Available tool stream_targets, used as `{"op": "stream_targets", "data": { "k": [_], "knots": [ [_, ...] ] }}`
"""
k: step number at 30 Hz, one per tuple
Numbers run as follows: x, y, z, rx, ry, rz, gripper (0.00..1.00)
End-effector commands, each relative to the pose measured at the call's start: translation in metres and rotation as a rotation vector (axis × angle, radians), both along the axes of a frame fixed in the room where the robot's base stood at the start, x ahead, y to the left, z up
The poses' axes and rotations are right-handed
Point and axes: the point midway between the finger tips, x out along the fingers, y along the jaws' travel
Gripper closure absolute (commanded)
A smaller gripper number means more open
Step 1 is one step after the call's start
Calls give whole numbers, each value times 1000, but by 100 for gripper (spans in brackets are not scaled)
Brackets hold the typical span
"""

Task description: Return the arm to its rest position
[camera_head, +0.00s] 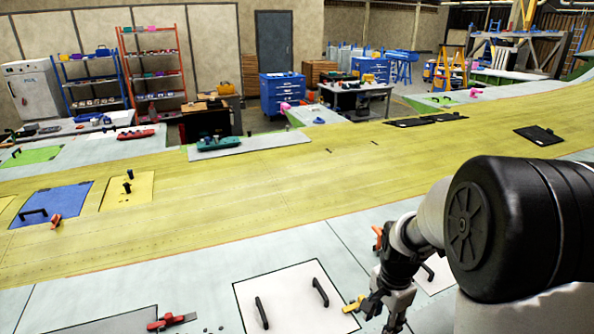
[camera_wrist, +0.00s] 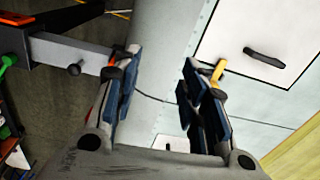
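My gripper (camera_wrist: 158,95) shows in the wrist view with its two blue-padded fingers wide apart and nothing between them. In the head view my gripper (camera_head: 378,304) hangs at the lower right, over the wing's pale front edge, just right of a yellow clamp (camera_head: 354,304). The yellow clamp also shows in the wrist view (camera_wrist: 218,72), beyond the right finger; I cannot tell whether they touch. My arm reaches in from the right side of the head view and hides part of the wing there.
The wing surface (camera_head: 250,190) spans the view. A white panel with two black handles (camera_head: 290,290) lies left of my gripper. Red clamps (camera_head: 170,321) sit on the wing. In the wrist view a grey bar (camera_wrist: 70,52) with a knob stands left of the fingers. Shelves and blue cabinets (camera_head: 283,92) stand behind.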

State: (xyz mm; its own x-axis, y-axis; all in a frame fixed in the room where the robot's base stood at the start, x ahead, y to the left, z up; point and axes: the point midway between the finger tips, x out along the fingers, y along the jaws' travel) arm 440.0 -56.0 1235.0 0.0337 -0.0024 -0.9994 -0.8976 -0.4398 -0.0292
Motion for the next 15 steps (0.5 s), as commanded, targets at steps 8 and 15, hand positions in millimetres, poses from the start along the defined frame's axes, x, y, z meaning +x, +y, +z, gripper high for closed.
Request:
{"op": "stream_targets", "data": {
  "k": [8, 15],
  "knots": [
    [-23, 12, 18, -19, -65, 183, 61],
    [-69, 28, 33, -61, -153, 438, 61]
  ]
}}
